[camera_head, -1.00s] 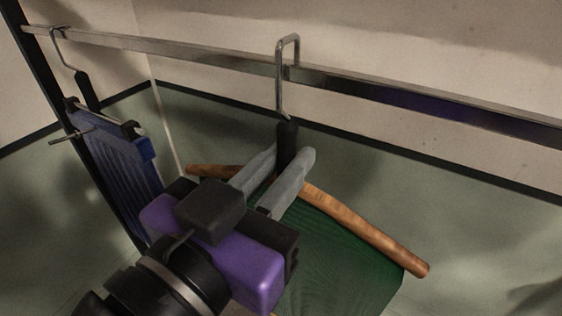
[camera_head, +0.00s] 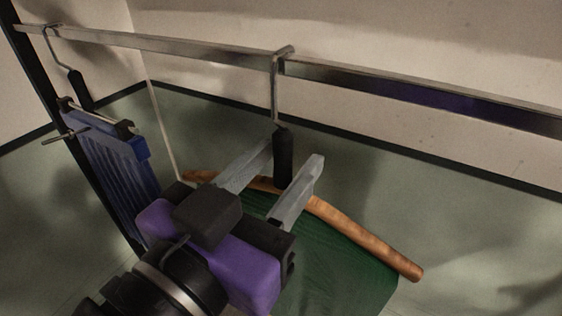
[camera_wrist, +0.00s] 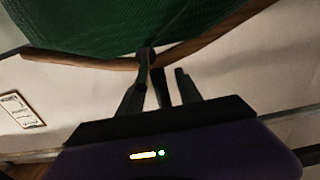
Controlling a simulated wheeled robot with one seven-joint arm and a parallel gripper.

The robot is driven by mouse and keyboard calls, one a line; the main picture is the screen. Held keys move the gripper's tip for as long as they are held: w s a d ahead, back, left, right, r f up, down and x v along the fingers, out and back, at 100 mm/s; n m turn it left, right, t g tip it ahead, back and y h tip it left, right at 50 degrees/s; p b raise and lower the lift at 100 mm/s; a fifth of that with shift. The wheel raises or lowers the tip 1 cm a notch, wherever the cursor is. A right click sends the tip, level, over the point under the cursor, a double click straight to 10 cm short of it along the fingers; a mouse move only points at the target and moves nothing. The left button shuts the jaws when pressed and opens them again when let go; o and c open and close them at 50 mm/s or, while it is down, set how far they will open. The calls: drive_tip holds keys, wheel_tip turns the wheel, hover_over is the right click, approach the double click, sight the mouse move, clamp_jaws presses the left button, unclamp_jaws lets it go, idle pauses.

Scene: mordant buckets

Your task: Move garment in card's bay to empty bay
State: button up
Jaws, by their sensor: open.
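A green garment (camera_head: 335,262) hangs on a wooden hanger (camera_head: 365,240) with a black grip (camera_head: 283,165) and a metal hook (camera_head: 275,90). The hook's top rests over the metal rail (camera_head: 400,90). My gripper (camera_head: 292,156) is open, with one grey finger on each side of the black grip. In the wrist view, the green garment (camera_wrist: 120,25) fills the top, and my gripper (camera_wrist: 162,75) points at the grip. A small framed card (camera_wrist: 20,110) with writing shows at the left there; which bay it marks I cannot tell.
A blue garment (camera_head: 112,155) hangs at the rail's left end on a clip hanger, close to a dark upright post (camera_head: 42,88). The rail to the right of the green garment's hook is bare as far as the view shows.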

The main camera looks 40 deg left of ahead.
drive_tip(key=b+v, duration=0.1)
drive_tip(key=v, duration=0.6)
drive_tip(key=shift+s+d+b, duration=0.1)
drive_tip(key=shift+s+b, duration=0.25)
drive_tip(key=shift+s, duration=0.05)
